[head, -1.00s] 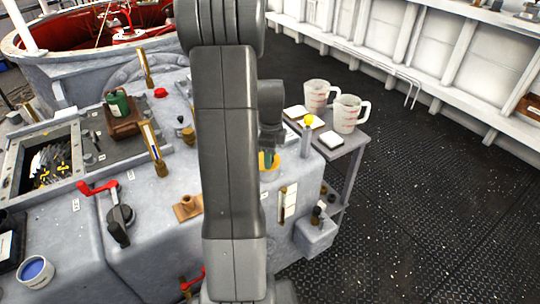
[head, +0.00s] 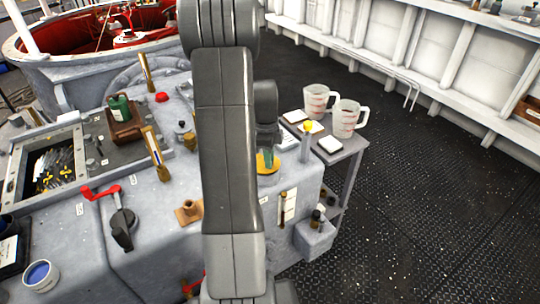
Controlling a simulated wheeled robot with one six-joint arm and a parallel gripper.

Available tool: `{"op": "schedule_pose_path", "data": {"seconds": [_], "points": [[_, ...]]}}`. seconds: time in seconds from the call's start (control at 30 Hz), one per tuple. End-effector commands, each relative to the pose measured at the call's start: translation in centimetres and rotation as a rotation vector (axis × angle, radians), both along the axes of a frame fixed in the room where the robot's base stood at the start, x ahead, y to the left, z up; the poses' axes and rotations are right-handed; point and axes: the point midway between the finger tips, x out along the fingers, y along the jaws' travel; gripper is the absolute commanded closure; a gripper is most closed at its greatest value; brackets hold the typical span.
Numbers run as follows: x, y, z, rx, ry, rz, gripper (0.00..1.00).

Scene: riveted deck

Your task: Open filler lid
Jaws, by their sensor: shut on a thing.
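The filler lid looks to be the round yellow disc (head: 275,167) on top of the grey machine housing (head: 300,185), near its right end. My arm stands in front and hides the area left of it. My gripper (head: 267,157) points down at the disc, with a greenish part showing between or beside its fingertips. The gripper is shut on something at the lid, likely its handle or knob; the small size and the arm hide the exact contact. The disc looks flat on the housing; I cannot tell any tilt.
Two measuring jugs (head: 347,119) and white pads (head: 331,145) stand on a side table right of the housing. A yellow-topped post (head: 307,127) stands close to the gripper. A red-handled crank (head: 122,218) and brass fittings are at left. The deck at right is clear.

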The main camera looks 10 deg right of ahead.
Motion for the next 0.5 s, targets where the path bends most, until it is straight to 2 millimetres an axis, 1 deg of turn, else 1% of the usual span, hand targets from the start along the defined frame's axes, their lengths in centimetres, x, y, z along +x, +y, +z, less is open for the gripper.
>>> {"op": "schedule_pose_path", "data": {"seconds": [0.03,0.1,0.37,0.5], "points": [[0.2,0.2,0.9,-0.01,0.034,0.004,1.0],[0.5,0.2,1.3,-0.029,0.085,0.004,1.0],[1.9,0.7,2.3,-0.099,0.274,0.003,1.0],[2.5,0.9,2.7,-0.097,0.265,0.001,1.0]]}}
